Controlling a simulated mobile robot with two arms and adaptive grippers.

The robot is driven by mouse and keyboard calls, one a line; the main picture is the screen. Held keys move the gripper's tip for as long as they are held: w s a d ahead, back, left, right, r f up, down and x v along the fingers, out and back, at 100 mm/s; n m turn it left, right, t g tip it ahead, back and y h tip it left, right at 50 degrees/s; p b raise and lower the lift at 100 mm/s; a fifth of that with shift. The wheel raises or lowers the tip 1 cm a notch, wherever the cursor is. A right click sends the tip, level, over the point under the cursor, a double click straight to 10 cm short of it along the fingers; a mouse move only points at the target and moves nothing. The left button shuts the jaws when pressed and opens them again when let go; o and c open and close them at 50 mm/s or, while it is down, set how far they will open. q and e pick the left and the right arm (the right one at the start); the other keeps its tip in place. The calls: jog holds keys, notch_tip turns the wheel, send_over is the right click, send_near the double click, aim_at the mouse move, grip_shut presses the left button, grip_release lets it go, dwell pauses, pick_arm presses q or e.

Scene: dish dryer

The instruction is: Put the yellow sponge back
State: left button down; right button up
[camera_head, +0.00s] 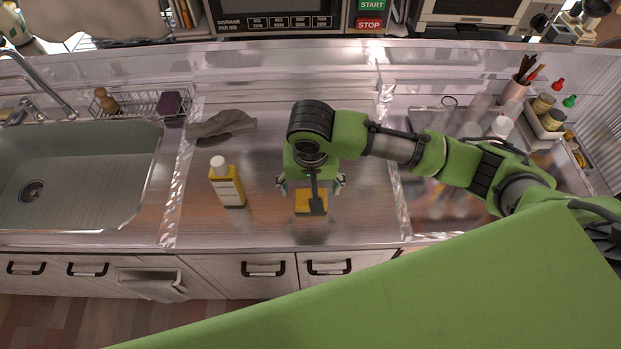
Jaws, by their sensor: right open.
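The yellow sponge (303,206) lies on the metal counter near its front edge, in the middle of the head view. My right gripper (311,188) is open above the sponge, with one finger on each side; I cannot tell how high it is over it. Part of the gripper covers the middle of the sponge. A wire rack (137,103) stands behind the sink and holds a dark purple sponge-like block (170,103) and a brown brush-like item (105,101). My left gripper is not in view.
A yellow bottle with a white cap (227,186) stands left of the gripper. A grey cloth (222,125) lies behind it. The sink (75,170) is at the left. Jars and a utensil cup (514,90) stand at the right.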

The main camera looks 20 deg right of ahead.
jog(key=r, duration=0.5)
jog(key=shift+s+a+r, duration=0.15)
jog(key=shift+s+r, duration=0.05)
jog(key=shift+s, duration=0.2)
